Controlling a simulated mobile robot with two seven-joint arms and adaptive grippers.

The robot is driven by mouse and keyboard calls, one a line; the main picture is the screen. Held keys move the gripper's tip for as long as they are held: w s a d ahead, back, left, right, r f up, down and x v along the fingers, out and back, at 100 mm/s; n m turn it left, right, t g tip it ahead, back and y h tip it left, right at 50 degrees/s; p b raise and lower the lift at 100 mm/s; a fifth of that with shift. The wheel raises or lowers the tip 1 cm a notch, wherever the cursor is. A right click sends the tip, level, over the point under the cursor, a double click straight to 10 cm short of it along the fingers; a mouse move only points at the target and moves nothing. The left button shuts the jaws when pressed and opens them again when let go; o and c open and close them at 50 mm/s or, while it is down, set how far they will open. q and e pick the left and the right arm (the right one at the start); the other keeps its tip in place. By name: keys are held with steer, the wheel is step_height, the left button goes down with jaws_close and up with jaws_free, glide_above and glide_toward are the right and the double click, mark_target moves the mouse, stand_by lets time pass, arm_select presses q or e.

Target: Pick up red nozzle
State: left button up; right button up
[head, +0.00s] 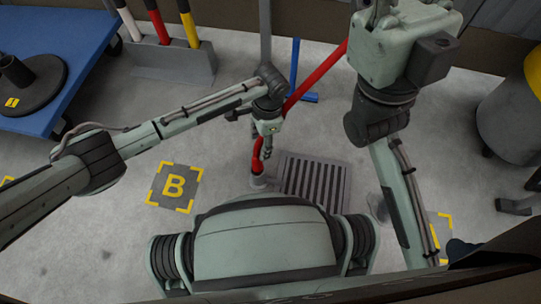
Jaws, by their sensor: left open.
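The red nozzle (258,154) is a small red, slightly bent piece that stands close to upright, with a pale grey round foot (258,181) below it on the floor. My left gripper (262,147) reaches in from the left and points down at the nozzle's upper part. Its jaws are open, and the nozzle shows between or just beside the fingers; I cannot tell whether they touch. The gripper hides the nozzle's top. My right arm stands folded on the right, and its gripper does not show.
A slatted floor grate (313,180) lies right of the nozzle. A slanted red bar (316,78) rises behind my left gripper, near a blue upright (294,66). A blue table (50,40) and grey holder (165,62) stand back left. Floor marker B (173,187) lies flat.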

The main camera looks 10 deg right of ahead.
mark_target(259, 154)
arm_select(q)
steer(key=shift+w, duration=0.1)
steer(key=shift+f, duration=0.35)
steer(key=f+b, duration=0.1)
steer(key=f, duration=0.1)
steer(key=f+b, duration=0.1)
steer(key=f, duration=0.1)
steer(key=s+a+f+b, duration=0.1)
steer(key=f, duration=0.2)
steer(key=shift+a+b, duration=0.1)
steer(key=shift+b, duration=0.2)
jaws_close()
